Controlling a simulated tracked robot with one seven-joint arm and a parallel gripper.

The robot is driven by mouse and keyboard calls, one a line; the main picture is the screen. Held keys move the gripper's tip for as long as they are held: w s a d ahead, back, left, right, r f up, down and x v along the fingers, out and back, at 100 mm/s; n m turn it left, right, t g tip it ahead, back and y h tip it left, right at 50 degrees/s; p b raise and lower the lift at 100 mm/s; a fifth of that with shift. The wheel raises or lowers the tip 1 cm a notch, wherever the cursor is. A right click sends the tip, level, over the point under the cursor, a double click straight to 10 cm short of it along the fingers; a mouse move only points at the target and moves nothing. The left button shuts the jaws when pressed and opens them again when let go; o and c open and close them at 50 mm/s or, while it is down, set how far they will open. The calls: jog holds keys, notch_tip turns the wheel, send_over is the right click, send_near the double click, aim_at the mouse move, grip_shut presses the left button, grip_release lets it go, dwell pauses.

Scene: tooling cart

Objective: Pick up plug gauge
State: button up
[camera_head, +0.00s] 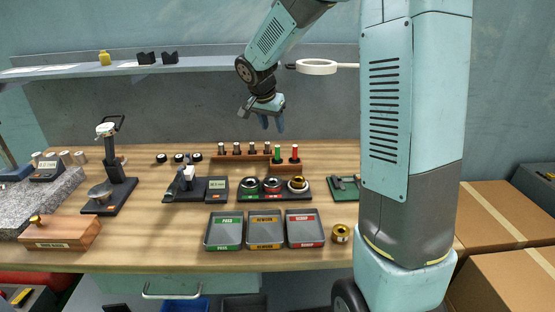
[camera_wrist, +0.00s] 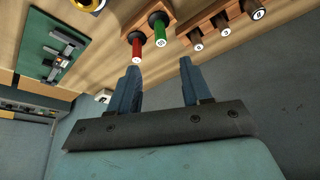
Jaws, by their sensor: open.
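Two plug-shaped gauges stand upright in a small wooden block (camera_head: 286,164) at the back of the bench, one with a green handle (camera_head: 277,153) and one with a red handle (camera_head: 295,153). I cannot tell which is meant by the plug gauge. The wrist view shows the red one (camera_wrist: 137,47) and the green one (camera_wrist: 160,35) just beyond my fingertips. My gripper (camera_head: 273,124) is open and empty, above and apart from them. In the wrist view its two fingers (camera_wrist: 160,66) are spread.
A wooden rack (camera_head: 245,157) with several brown-handled pins stands left of the block. Ring gauges (camera_head: 250,183) sit in front, with trays marked pass, rework and scrap (camera_head: 265,243) nearer. A shelf (camera_head: 130,70) and a ring lamp (camera_head: 317,67) are above.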

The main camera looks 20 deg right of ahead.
aim_at(277, 146)
jog(key=x, duration=1.3)
jog(key=shift+a, duration=0.1)
jog(key=shift+r, duration=0.1)
jog(key=shift+w, duration=0.1)
grip_shut()
